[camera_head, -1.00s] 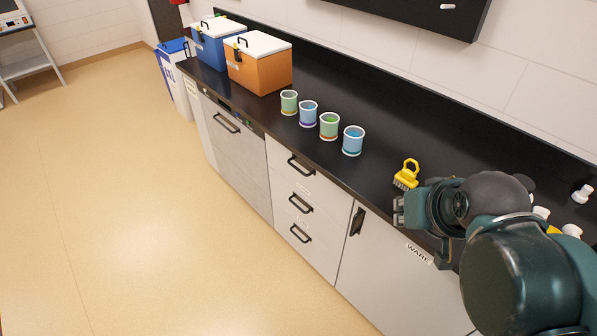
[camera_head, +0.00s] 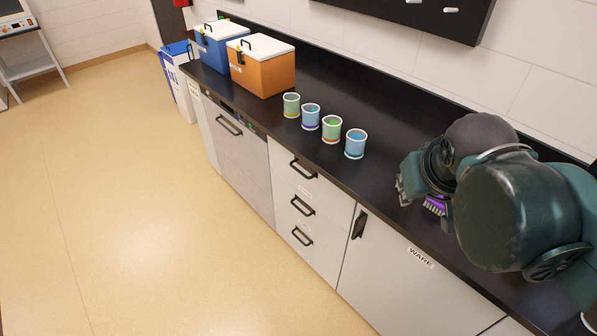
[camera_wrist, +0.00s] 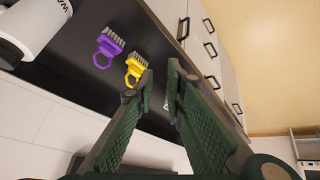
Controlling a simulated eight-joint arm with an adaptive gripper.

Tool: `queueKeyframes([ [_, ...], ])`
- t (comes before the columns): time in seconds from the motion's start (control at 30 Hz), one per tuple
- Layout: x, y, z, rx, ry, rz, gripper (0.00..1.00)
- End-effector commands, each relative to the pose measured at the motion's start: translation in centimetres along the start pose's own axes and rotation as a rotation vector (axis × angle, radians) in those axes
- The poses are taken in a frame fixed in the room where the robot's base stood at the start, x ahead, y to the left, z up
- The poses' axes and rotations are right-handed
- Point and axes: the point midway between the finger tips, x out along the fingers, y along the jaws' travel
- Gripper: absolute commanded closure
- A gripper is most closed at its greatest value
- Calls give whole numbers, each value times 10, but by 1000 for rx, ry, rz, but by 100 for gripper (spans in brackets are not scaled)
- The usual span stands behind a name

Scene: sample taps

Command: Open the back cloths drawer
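A stack of three grey drawers with black bar handles is set in the counter front. In the head view I see the top drawer handle (camera_head: 303,169), the middle handle (camera_head: 302,205) and the bottom handle (camera_head: 302,237). All three look shut. Their small labels are too small to read, so I cannot tell which is the cloths drawer. My gripper (camera_head: 402,190) is over the counter's front edge, right of the drawers and apart from them. In the wrist view my gripper (camera_wrist: 160,72) has its fingers apart with nothing between them. Drawer fronts (camera_wrist: 209,48) show beyond the fingertips there.
Several cups (camera_head: 331,130) stand on the black counter (camera_head: 372,105), left of my gripper. An orange cooler (camera_head: 262,68) and a blue cooler (camera_head: 221,45) stand farther back. A purple brush (camera_wrist: 108,45) and a yellow brush (camera_wrist: 136,66) lie near my gripper. The floor (camera_head: 130,190) in front is clear.

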Motion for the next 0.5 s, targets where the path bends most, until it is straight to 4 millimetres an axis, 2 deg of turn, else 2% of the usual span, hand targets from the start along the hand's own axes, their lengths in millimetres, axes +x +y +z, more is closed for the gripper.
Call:
queueKeyframes([
  [0.5, 31, -6, -67, -233, -70, 145, 87],
])
